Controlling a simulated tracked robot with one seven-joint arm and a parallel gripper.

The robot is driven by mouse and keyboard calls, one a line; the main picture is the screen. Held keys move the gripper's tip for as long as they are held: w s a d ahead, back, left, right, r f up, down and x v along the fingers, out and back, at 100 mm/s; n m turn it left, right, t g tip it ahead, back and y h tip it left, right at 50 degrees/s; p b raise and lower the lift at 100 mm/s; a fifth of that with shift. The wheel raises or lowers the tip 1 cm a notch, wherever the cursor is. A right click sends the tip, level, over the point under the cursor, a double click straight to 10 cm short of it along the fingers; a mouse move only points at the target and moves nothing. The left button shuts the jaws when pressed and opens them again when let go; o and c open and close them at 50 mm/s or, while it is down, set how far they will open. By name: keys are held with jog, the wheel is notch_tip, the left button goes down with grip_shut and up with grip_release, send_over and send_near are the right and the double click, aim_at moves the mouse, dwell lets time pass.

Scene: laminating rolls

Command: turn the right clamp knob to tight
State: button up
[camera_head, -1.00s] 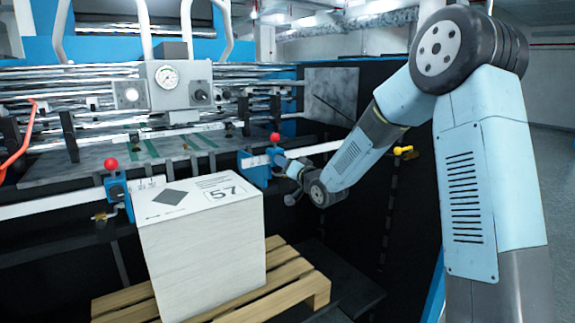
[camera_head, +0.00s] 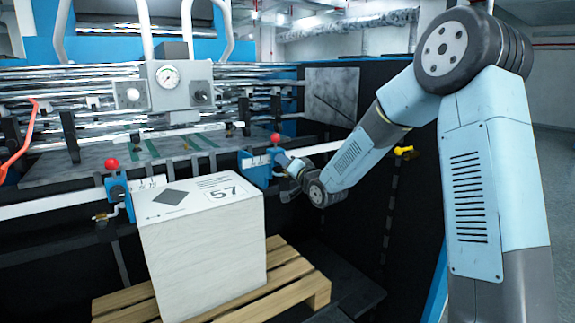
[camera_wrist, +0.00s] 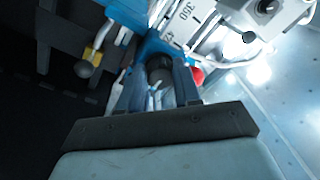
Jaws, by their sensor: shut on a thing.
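The right clamp (camera_head: 256,168) is a blue block on the white rail, with a red ball (camera_head: 276,138) on top. Its dark clamp knob (camera_wrist: 160,72) shows in the wrist view between my blue fingers. My gripper (camera_wrist: 158,92) is shut on this knob. In the head view my gripper (camera_head: 290,164) meets the clamp's right side, and the knob is hidden there. I cannot read how tight the knob is.
A white stack marked 57 (camera_head: 205,250) stands on a wooden pallet (camera_head: 300,292) left of my gripper. A left clamp (camera_head: 118,192) sits on the same rail (camera_head: 40,206). A brass piece and dark ball-ended lever (camera_wrist: 85,68) lie close to my fingers. A yellow handle (camera_head: 404,151) is at right.

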jog(key=o, duration=1.1)
jog(key=shift+c, duration=0.2)
jog(key=v, duration=1.3)
jog(key=shift+s+d, duration=0.2)
jog(key=shift+s, duration=0.05)
